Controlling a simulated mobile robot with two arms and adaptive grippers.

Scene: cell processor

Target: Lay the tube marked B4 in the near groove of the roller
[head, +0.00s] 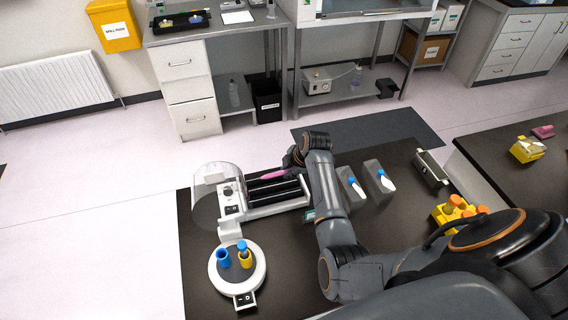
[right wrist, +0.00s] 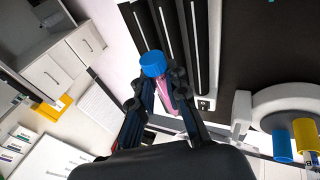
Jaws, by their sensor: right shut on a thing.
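The roller (head: 234,210) is a white machine with parallel black rollers (head: 276,196), left of centre on the dark bench in the head view; the rollers also show in the right wrist view (right wrist: 172,28). My right gripper (right wrist: 158,82) is shut on a tube with a blue cap (right wrist: 153,64) and a pink body (right wrist: 166,94). In the head view the pink tube (head: 270,175) shows over the far side of the rollers, with my right gripper (head: 292,158) at its right end. I cannot read its marking or tell if it touches the rollers. My left gripper is out of view.
A round white device (head: 222,283) holding a blue and a yellow vessel stands in front of the roller. Two blue-capped bottles (head: 352,185) (head: 381,180) stand right of my arm. A yellow rack (head: 440,216) with orange-capped tubes is farther right. Bench left of the roller's front is bare.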

